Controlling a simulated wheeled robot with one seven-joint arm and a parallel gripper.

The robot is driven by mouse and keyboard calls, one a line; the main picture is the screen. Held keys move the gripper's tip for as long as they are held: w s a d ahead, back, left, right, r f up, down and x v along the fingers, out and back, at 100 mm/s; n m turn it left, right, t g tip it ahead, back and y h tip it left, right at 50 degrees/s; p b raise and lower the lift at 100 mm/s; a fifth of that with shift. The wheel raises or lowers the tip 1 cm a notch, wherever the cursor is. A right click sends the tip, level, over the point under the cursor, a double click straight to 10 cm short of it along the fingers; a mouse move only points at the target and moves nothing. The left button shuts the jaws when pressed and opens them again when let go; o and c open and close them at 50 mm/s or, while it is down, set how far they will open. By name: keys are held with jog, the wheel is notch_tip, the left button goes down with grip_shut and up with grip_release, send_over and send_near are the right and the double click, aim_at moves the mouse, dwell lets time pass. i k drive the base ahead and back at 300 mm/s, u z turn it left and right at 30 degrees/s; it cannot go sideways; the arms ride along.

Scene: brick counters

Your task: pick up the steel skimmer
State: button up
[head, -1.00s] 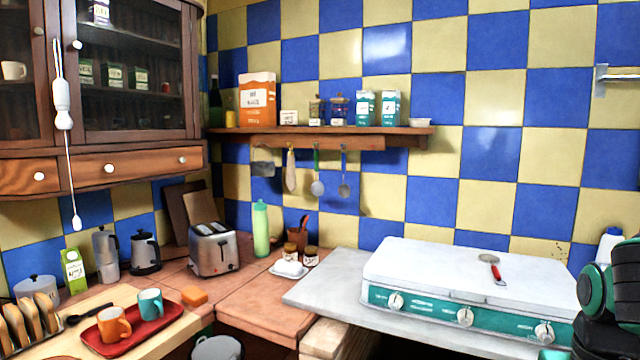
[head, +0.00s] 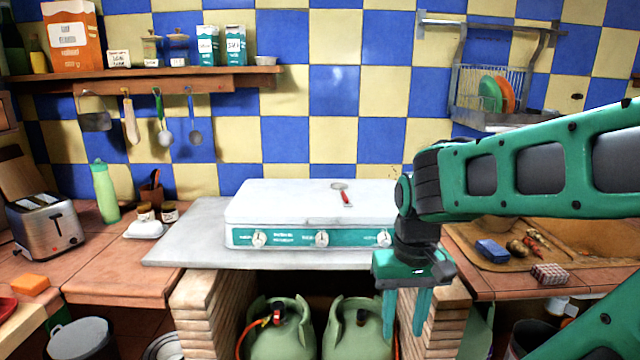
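Nothing hides the skimmer.
Utensils (head: 163,120) hang below a wooden shelf (head: 160,82) on the left. Two gas bottles (head: 280,335) stand under the counter. A sponge (head: 492,250) and small items lie on the right counter. A dish rack (head: 490,95) hangs on the wall.

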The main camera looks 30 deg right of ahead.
aim_at(337, 185)
jog(key=u, duration=1.5)
jog(key=k, duration=0.9)
jog(key=z, duration=1.5)
jog(key=i, duration=0.95)
